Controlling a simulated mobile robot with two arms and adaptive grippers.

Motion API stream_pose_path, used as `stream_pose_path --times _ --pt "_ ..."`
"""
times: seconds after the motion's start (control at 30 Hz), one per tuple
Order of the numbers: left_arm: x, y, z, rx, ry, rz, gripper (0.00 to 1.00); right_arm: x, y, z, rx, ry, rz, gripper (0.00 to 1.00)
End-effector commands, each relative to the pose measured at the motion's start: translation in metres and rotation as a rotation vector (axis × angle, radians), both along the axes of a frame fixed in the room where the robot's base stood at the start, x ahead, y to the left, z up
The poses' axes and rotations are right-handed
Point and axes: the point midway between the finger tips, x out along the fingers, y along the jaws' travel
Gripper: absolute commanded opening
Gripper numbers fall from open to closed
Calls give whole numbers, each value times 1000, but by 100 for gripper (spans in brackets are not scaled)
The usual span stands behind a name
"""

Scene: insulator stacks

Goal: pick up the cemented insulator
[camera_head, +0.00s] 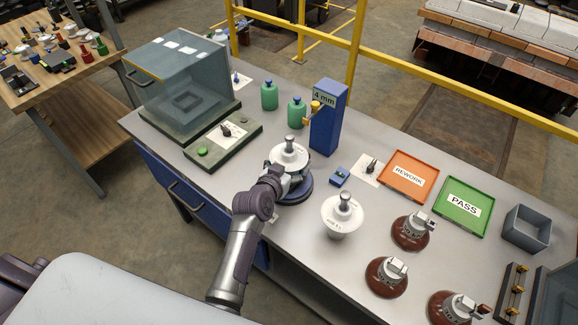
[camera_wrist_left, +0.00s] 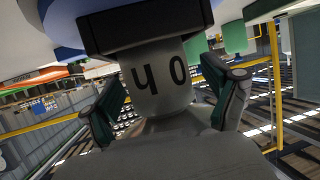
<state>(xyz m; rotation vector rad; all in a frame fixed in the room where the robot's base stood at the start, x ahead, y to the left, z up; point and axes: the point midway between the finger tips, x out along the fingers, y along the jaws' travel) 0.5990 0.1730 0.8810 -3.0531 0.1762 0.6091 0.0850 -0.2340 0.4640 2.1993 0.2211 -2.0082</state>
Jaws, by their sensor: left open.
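In the left wrist view, a grey cylinder (camera_wrist_left: 158,78) with dark markings lies between the two spread fingers of the gripper (camera_wrist_left: 168,98). A black collar (camera_wrist_left: 140,28) adjoins it. The fingers look open; contact is not clear. A second white insulator (camera_head: 342,218) stands to the right. My right gripper is not in view.
Several brown insulators (camera_head: 411,234) stand at the right front. A blue 4 mm post (camera_head: 328,120), green bottles (camera_head: 269,97), a REWORK tray (camera_head: 429,194), a PASS tray (camera_head: 441,201) and a grey bin (camera_head: 525,244) are behind. A clear box (camera_head: 185,85) is at left.

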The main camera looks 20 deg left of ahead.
Motion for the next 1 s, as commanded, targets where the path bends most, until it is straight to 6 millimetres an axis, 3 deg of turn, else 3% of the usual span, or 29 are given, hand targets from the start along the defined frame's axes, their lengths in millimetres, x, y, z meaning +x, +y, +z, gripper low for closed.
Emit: stream_pose_path --times 0.13,0.63,1.0 --pt "0 0 0 -1 0 0 84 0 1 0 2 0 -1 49" --pt "-1 0 0 -1 0 0 1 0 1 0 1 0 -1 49" --pt "2 0 6 -1 -10 1 0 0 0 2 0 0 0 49"
